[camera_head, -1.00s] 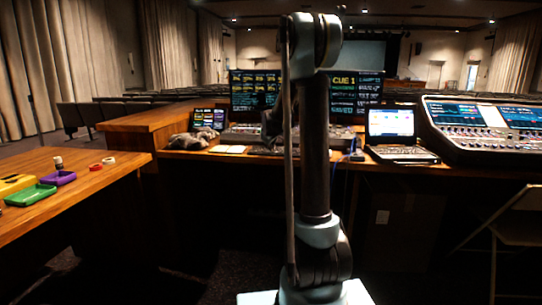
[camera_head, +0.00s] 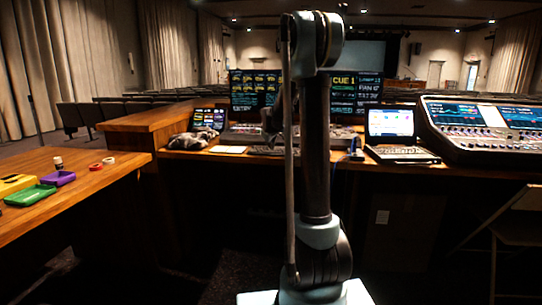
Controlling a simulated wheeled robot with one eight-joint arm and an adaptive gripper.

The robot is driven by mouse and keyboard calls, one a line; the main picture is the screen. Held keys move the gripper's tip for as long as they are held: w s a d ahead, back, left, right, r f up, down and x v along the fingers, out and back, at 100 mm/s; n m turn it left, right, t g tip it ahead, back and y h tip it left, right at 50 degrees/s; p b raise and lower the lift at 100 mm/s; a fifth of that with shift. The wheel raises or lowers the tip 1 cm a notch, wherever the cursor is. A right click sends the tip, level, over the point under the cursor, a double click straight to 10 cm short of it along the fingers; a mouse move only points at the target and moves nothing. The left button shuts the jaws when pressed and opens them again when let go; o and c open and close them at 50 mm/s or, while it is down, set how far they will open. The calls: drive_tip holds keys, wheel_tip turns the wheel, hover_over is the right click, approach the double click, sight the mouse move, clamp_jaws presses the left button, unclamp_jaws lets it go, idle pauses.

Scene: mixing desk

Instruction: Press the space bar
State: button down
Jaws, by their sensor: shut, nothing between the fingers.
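A dark keyboard (camera_head: 266,151) lies on the desk in front of the left monitor, partly covered by my arm. Its space bar is too small to make out. An open laptop (camera_head: 391,124) with a bright screen and its own keys stands to the right of my arm. My gripper (camera_head: 269,136) shows as a small dark shape just left of my arm's upright link, above or close to the keyboard. It looks shut with nothing held. My arm hides part of it, and I cannot tell whether its tips touch the keys.
Two monitors (camera_head: 253,88) stand behind the keyboard. A mixing console (camera_head: 485,130) fills the right of the desk. A wooden side table (camera_head: 95,170) holds a green tray (camera_head: 30,195) and a purple tray (camera_head: 58,178).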

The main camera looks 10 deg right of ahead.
drive_tip(key=shift+r, duration=0.1)
drive_tip(key=shift+r, duration=2.4)
drive_tip(key=shift+s, duration=0.2)
drive_tip(key=s+d+m+g, duration=0.1)
drive_tip(key=s+m+g, duration=0.1)
drive_tip(key=s, duration=1.3)
drive_tip(key=s+f+m+g, duration=0.1)
drive_tip(key=s+f, duration=0.4)
drive_tip(key=s, duration=0.8)
drive_tip(key=s+f+m+g, duration=0.2)
drive_tip(key=s+f, duration=0.4)
drive_tip(key=s, duration=0.8)
drive_tip(key=s+f+m+g+y, duration=0.1)
drive_tip(key=s+f, duration=0.5)
drive_tip(key=s, duration=0.8)
drive_tip(key=shift+a+f+m+g, duration=0.15)
drive_tip(key=shift+f+m+g, duration=0.1)
drive_tip(key=shift+m+g, duration=0.4)
